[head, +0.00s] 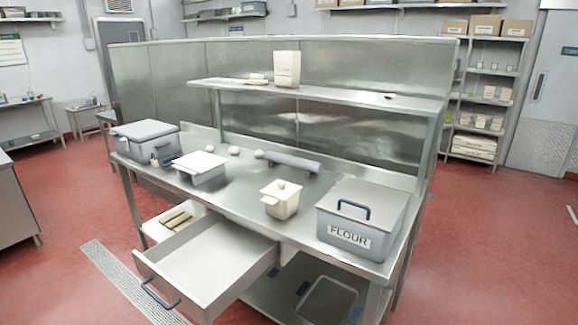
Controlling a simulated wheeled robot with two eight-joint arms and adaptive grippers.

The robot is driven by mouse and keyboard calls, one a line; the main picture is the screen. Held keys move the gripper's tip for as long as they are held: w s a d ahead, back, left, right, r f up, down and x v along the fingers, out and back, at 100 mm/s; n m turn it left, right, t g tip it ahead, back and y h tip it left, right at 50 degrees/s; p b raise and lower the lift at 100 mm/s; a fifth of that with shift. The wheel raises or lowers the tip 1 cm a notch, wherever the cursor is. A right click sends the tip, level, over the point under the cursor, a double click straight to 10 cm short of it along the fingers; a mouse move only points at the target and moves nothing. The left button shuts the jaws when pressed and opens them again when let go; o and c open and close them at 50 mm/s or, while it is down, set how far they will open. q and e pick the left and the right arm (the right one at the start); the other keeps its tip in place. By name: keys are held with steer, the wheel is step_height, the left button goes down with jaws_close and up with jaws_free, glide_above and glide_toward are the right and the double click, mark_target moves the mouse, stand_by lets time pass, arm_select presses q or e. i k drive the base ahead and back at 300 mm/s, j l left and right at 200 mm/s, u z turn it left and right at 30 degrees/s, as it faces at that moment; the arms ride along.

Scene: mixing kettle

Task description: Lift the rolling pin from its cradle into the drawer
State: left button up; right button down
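A grey cylinder that looks like the rolling pin (293,162) lies on the steel worktable, towards its back edge. Its cradle cannot be made out clearly at this distance. The drawer (207,258) is pulled out from the table's front and looks empty. It has a dark blue handle (160,294) on its front. Neither of my grippers shows in the head view.
On the worktable (240,190) stand a grey flour bin (362,218), a cream lidded pot (281,199), a white lidded container (200,167) and a grey lidded box (146,140). A raised shelf (350,96) overhangs the table's back. Red floor is clear at right.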

mark_target(302, 164)
steer(key=i+j+u, duration=0.25)
steer(key=u, duration=0.2)
steer(key=i+j+u, duration=0.3)
steer(key=u, duration=0.15)
steer(key=i+u, duration=0.7)
steer(key=u, duration=0.15)
steer(key=i+j+u, duration=0.2)
steer(key=i, duration=0.7)
steer(key=i+z, duration=0.45)
steer(key=z, duration=0.3)
steer(key=i+j+z, duration=0.15)
steer(key=z, duration=0.2)
steer(key=i, duration=0.05)
